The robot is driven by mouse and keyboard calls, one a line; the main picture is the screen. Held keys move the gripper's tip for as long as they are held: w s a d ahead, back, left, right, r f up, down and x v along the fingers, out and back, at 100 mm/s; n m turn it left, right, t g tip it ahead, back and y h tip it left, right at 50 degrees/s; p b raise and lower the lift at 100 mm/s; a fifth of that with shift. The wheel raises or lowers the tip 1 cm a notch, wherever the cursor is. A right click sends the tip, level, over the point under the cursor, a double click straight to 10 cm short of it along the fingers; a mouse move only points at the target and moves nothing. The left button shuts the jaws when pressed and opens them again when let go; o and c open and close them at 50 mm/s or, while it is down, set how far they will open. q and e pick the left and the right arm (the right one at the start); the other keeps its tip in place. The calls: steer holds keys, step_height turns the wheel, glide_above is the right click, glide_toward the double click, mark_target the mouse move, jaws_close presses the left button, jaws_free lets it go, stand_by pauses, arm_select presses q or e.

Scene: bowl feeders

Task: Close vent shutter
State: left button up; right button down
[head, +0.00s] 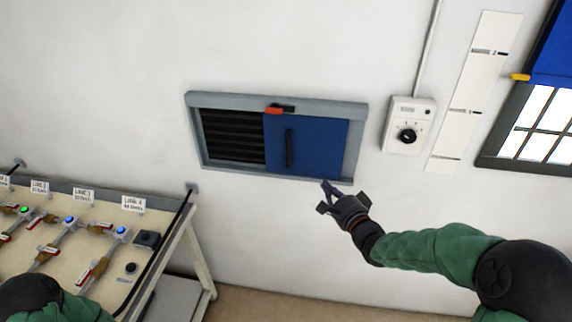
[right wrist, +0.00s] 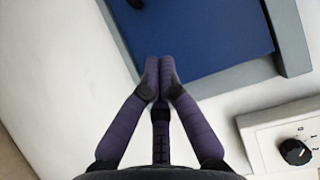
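The vent (head: 277,101) is a grey frame set in the white wall. Its blue shutter panel (head: 315,150) covers the right part of the opening, and dark slats (head: 232,135) show uncovered at the left. A black upright handle (head: 289,148) is near the panel's left edge. My right gripper (head: 327,184) is at the frame's lower edge, below and right of the handle. In the right wrist view its fingertips (right wrist: 159,62) are together with nothing seen between them, overlapping the blue panel (right wrist: 210,35); contact cannot be told. My left gripper is out of view.
A red-orange piece (head: 280,110) sits on the frame's top edge. A white dial box (head: 407,126) and a marked strip (head: 470,95) are right of the vent, then a window (head: 545,125). A bench with valves (head: 75,240) stands lower left.

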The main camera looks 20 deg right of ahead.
steer(key=r, duration=0.1)
steer(key=b, duration=0.2)
glide_toward(299, 161)
step_height(299, 161, up, 4)
steer(key=w, duration=0.1)
steer(key=w+a, duration=0.2)
steer(key=w, duration=0.1)
steer(key=shift+w+a+r+b, duration=0.1)
steer(key=shift+w+a+b, duration=0.2)
steer(key=shift+a+b, duration=0.1)
steer(key=w+a+b, duration=0.1)
steer(key=w+a, duration=0.5)
steer(key=a, duration=0.4)
steer(key=w+a+b, duration=0.1)
steer(key=w+a, duration=0.5)
steer(key=a, duration=0.4)
steer(key=shift+w+a+b, duration=0.25)
steer(key=shift+a+b, duration=0.05)
steer(key=shift+a, duration=0.1)
